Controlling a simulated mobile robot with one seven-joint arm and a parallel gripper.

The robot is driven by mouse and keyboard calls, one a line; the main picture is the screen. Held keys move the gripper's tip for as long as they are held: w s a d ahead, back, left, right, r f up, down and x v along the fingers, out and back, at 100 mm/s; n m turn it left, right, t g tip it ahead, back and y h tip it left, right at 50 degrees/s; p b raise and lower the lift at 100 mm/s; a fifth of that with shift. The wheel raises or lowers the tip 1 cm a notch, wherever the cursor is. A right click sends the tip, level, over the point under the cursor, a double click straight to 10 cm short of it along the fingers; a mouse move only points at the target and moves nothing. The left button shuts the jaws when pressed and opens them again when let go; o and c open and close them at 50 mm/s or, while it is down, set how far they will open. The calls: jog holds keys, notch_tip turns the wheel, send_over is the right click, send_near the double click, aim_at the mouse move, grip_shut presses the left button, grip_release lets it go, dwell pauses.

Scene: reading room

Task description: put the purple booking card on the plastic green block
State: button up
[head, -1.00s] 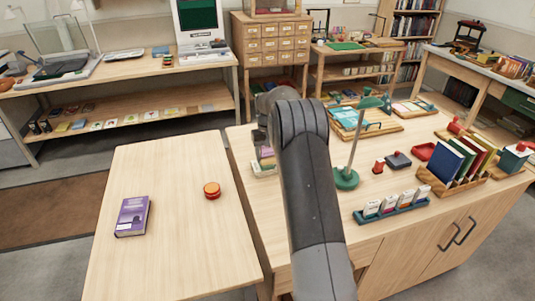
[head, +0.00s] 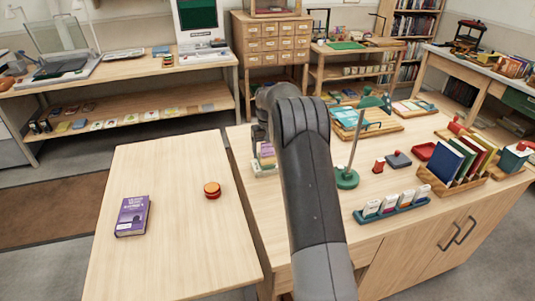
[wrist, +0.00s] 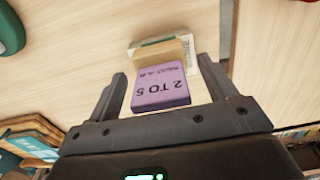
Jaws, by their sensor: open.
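The purple booking card (wrist: 160,88), printed "2 TO 5", shows in the wrist view between the fingers of my gripper (wrist: 162,72). The fingers are open, with a gap visible on each side of the card. A pale piece with a green strip (wrist: 155,43) lies just behind the card. In the head view the purple card (head: 267,150) is at the left edge of the right table, above a pale and green base (head: 264,170). My arm hides part of this area. I cannot tell whether that green part is the plastic green block.
A green lamp-like stand (head: 347,179) rises right of my arm. A teal rack of cards (head: 391,206) and a wooden book holder (head: 452,187) stand further right. The left table (head: 178,245) holds a purple book (head: 132,216) and an orange-red round object (head: 212,190), with much bare surface.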

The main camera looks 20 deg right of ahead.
notch_tip(320, 180, up, 10)
jog(key=shift+r, duration=0.15)
jog(key=s+a+r+t, duration=0.1)
jog(key=s+a+r, duration=0.2)
jog(key=s+r, duration=0.65)
jog(key=s+a+r+t, duration=0.2)
jog(key=s+a+r, duration=0.3)
jog(key=s, duration=0.7)
jog(key=s+a+f+t, duration=0.1)
jog(key=s+f, duration=0.1)
jog(key=s, duration=1)
jog(key=s+a+f+t, duration=0.1)
jog(key=s+f, duration=0.2)
jog(key=s, duration=1)
jog(key=shift+a+f+t, duration=0.2)
jog(key=shift+f+t, duration=0.05)
jog(key=shift+t, duration=0.05)
